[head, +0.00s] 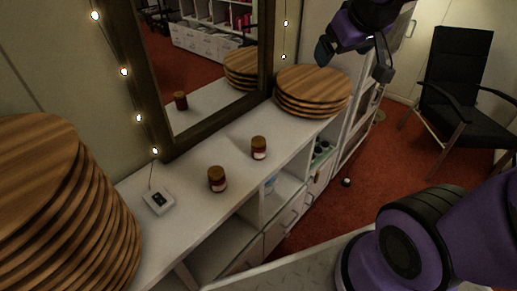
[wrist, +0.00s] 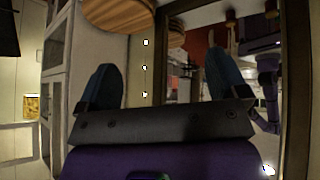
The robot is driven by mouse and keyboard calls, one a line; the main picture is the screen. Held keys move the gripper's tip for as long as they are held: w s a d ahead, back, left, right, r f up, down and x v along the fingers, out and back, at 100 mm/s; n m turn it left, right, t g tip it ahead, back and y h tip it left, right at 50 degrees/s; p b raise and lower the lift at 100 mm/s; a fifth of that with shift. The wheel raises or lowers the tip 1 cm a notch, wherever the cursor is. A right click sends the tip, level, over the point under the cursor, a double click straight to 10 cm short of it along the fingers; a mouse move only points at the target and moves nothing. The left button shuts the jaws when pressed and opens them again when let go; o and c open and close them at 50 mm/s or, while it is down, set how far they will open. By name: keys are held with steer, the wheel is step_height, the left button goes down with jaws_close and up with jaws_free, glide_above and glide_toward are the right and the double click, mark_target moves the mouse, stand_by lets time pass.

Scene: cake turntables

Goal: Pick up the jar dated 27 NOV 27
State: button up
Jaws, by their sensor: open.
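Two small brown-red jars with brown lids and pale labels stand upright and apart on the white counter (head: 190,146) in the head view. The nearer jar (head: 217,180) is left of the farther jar (head: 258,148). The label dates are too small to read, so I cannot tell which is dated 27 NOV 27. My gripper (head: 354,61) is open and empty, high at the upper right, beyond the jars and near the far wooden boards. Its two blue-grey fingers are spread apart in the wrist view (wrist: 162,78). I cannot make out the jars clearly there.
A tall stack of round wooden boards (head: 105,225) fills the near left; a shorter stack (head: 312,90) stands at the counter's far end. A small control box (head: 158,200) lies left of the jars. A framed mirror (head: 205,60) behind reflects one jar. A black chair (head: 458,85) stands right.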

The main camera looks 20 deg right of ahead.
steer(key=w+d+f+n+t, duration=0.2)
steer(key=w+f, duration=0.6)
steer(key=w, duration=0.4)
steer(key=n+t+y, duration=0.1)
steer(key=n+y, duration=0.3)
steer(key=y, duration=0.1)
glide_toward(260, 140)
steer(key=w+d+r, duration=0.3)
steer(key=d+r, duration=0.2)
steer(key=r, duration=0.3)
steer(key=s+a+f+y, duration=0.3)
steer(key=f+y, duration=0.1)
steer(key=f, duration=0.7)
steer(key=shift+n+t, duration=0.3)
steer(key=shift+t, duration=0.1)
steer(key=x, duration=1)
steer(key=shift+w+r, duration=0.2)
steer(key=shift+r, duration=0.05)
steer(key=c, duration=1.1)
steer(key=shift+r, duration=0.1)
